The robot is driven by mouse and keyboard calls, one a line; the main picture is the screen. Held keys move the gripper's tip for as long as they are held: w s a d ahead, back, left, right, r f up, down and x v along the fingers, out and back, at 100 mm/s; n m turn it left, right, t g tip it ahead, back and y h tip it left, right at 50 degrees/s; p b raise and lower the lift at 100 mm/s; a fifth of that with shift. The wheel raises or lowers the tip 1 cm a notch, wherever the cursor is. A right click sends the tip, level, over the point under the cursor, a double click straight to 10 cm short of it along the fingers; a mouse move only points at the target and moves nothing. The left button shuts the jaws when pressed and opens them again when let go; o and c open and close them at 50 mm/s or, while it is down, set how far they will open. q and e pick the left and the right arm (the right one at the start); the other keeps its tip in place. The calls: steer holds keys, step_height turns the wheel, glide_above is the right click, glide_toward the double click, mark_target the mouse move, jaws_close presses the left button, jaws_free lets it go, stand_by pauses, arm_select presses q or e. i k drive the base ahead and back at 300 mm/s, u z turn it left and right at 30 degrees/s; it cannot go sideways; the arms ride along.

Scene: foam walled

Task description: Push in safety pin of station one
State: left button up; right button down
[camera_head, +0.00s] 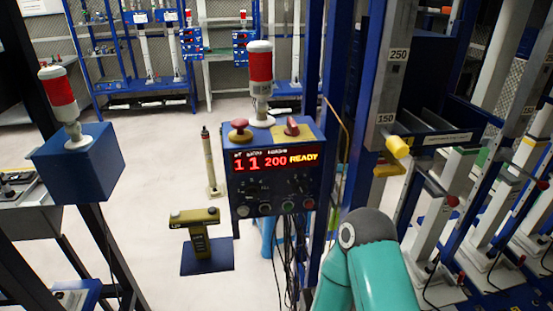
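A yellow knob (398,147) sticks out of a grey upright column (390,75) right of the centre, beside the 150 label. It looks like a pin, but how far it is pushed in cannot be told. A blue control box (272,185) left of the column shows "11 200 READY" in lit characters. No label in view clearly marks station one. A teal and dark grey arm of mine rises from the bottom edge, right of the control box and below the knob. Neither of my grippers shows.
The control box carries a red mushroom button (240,130), a red switch (292,126) and a red-white signal lamp (260,80). Cables hang below it. A yellow-topped stand (196,235) and a blue box (78,163) are at left. Blue-framed racks (470,215) crowd the right. Pale floor (160,130) is open.

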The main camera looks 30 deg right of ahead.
mark_target(453, 202)
steer(key=u, duration=1.15)
steer(key=i, duration=0.15)
steer(key=z, duration=2.95)
steer(key=k, duration=0.7)
steer(key=z, duration=0.3)
steer(key=i, duration=0.7)
steer(key=u, duration=0.15)
